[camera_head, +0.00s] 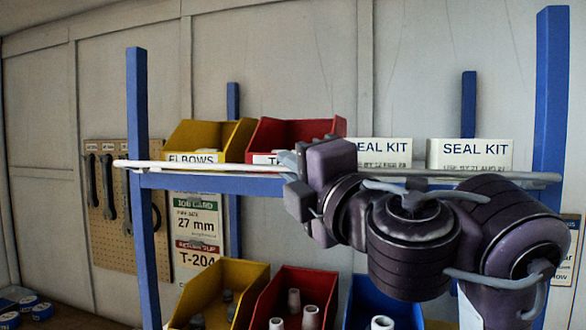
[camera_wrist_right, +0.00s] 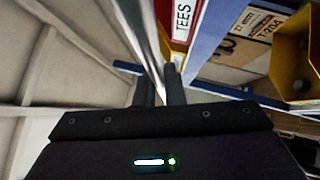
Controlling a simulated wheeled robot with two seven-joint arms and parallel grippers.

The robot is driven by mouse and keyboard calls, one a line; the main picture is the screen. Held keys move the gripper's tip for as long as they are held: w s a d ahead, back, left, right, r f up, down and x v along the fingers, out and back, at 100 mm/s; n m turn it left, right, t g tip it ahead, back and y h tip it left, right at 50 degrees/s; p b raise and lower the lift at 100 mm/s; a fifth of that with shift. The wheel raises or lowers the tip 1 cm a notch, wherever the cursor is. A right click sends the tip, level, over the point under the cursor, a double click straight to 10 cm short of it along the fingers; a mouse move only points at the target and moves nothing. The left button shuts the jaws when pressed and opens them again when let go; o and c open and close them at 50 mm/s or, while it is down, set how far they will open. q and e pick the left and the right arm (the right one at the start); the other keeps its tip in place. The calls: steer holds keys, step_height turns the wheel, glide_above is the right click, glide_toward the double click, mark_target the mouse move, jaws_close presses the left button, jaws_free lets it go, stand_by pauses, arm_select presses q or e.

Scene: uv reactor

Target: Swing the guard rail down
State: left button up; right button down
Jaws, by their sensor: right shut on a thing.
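The guard rail (camera_head: 210,167) is a thin white bar. It lies nearly level across the front of the upper shelf, along the blue shelf beam, and its left end reaches just past the left blue post. My right gripper (camera_head: 289,172) is shut on the rail near its middle, in front of the red bin. In the right wrist view the two dark fingers (camera_wrist_right: 160,86) close around the pale rail (camera_wrist_right: 151,40), which runs away upward. My right arm hides part of the rail to the right. My left gripper is not in view.
A yellow bin (camera_head: 208,138), a red bin (camera_head: 290,132) and white seal kit boxes (camera_head: 470,153) stand on the upper shelf. More bins with fittings (camera_head: 290,300) stand below. Blue posts (camera_head: 142,230) frame the rack. A pegboard with tools (camera_head: 128,225) hangs behind left.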

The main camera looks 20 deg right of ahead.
steer(key=c, duration=1.5)
jaws_free()
steer(key=shift+s+r, duration=0.1)
steer(key=shift+s, duration=0.05)
